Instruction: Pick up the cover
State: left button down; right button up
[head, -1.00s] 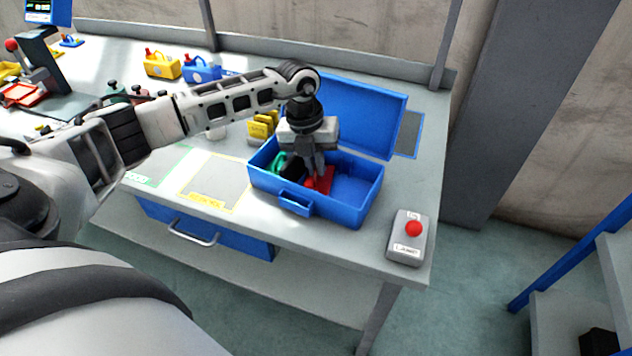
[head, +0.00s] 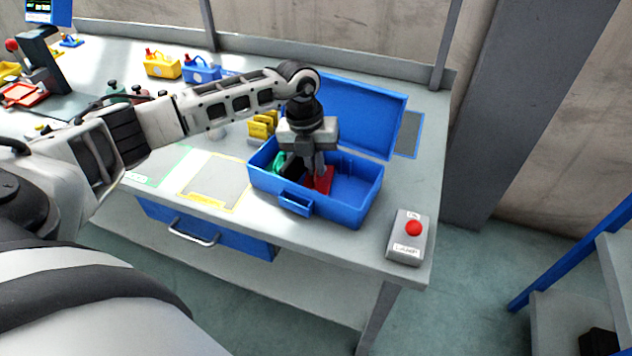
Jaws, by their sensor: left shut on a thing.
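A red part (head: 322,181), which looks like the cover, is in the open blue box (head: 335,212) on the workbench. My left gripper (head: 307,172) reaches down into the box from above, with its fingers at the red part. It is shut on the red part, though the fingers partly hide the contact. A green part (head: 279,161) and a dark part (head: 293,167) lie beside the gripper in the left half of the box. My right gripper is not in view.
The box lid (head: 358,115) stands open behind the gripper. Yellow parts (head: 262,125) stand left of the box. A grey button box (head: 408,238) with a red button sits at the bench's front right corner. The right half of the blue box is empty.

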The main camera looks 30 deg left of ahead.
pick_arm(q)
jog(key=shift+s+f, duration=0.2)
jog(key=shift+f, duration=0.05)
